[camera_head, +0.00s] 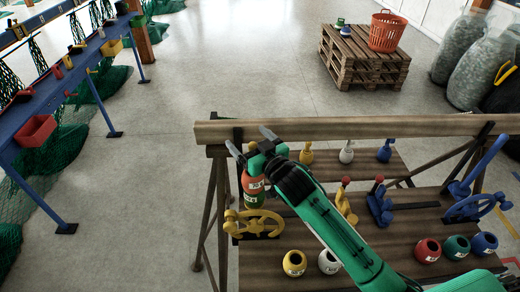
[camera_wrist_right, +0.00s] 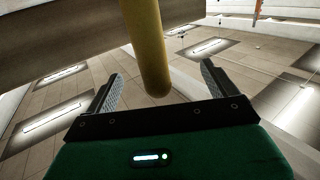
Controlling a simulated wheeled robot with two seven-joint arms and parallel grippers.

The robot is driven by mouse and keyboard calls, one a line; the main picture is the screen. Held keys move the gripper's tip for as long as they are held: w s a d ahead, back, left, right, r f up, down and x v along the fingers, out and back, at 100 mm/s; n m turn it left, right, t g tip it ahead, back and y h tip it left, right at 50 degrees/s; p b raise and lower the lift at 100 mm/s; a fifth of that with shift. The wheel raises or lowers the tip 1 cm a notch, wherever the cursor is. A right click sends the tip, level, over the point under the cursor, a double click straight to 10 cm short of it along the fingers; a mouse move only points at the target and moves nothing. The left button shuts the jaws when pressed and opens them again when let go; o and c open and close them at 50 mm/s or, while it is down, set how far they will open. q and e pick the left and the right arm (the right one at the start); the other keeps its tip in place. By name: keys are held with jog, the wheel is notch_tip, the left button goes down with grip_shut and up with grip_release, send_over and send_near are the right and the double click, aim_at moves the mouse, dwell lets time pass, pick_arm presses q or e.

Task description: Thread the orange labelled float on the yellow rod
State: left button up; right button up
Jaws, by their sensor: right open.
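The orange float (camera_head: 252,182) with a white label shows in the head view just below my right gripper. It sits directly above a green labelled float (camera_head: 254,200); what holds the two is hidden. The yellow rod (camera_wrist_right: 148,45) shows in the right wrist view, with its bare rounded end between my finger pads in the picture. My left gripper is not in view.
The wooden stand (camera_head: 350,126) has a yellow handwheel (camera_head: 254,224) close below the floats.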

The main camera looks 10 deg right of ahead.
jog(key=b+v, duration=0.4)
jog(key=v, duration=0.9)
jog(key=shift+s, duration=0.25)
dwell(0.4)
